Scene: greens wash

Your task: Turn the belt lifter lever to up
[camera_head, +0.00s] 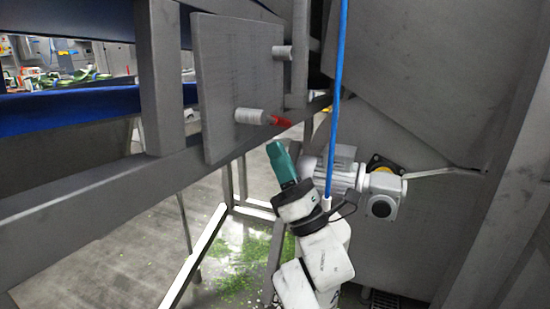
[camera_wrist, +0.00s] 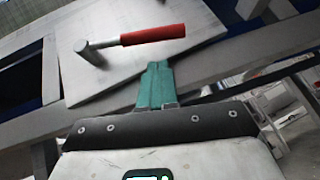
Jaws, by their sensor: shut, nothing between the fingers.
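The belt lifter lever has a red handle (camera_head: 281,121) and a pale metal hub (camera_head: 250,116) that stands out from a grey plate (camera_head: 225,80). In the wrist view the red handle (camera_wrist: 153,35) runs right from the hub (camera_wrist: 90,52), across the plate (camera_wrist: 120,75). My gripper (camera_head: 275,147) has teal fingers and is shut and empty. It is below the red handle in the head view. In the wrist view my gripper (camera_wrist: 157,68) is just below the handle, with a gap between them. Lettering on the plate is too small to read.
A pale stub (camera_head: 282,52) sticks out near the plate's upper right. A blue hose (camera_head: 339,90) hangs right of the plate. A motor (camera_head: 345,170) is on the machine wall behind my arm. A grey frame beam (camera_head: 90,193) runs below the plate. Green scraps (camera_head: 245,268) litter the floor.

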